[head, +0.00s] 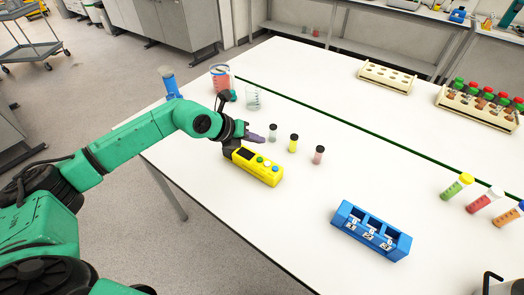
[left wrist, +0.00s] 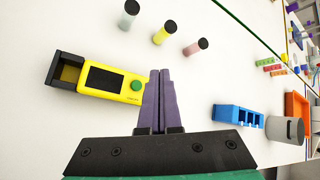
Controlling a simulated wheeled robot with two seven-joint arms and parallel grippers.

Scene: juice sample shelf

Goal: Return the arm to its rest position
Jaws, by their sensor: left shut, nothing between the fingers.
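My left arm is green and reaches in from the left in the head view. Its gripper (head: 256,138) has purple fingers and is over the table just behind the yellow device (head: 258,167). In the left wrist view the two fingers (left wrist: 158,100) are together with nothing between them, and the yellow device (left wrist: 115,83) lies to their left.
A blue numbered rack (head: 371,230) is at front right. Beakers (head: 221,78) and tube racks (head: 386,78) stand farther back.

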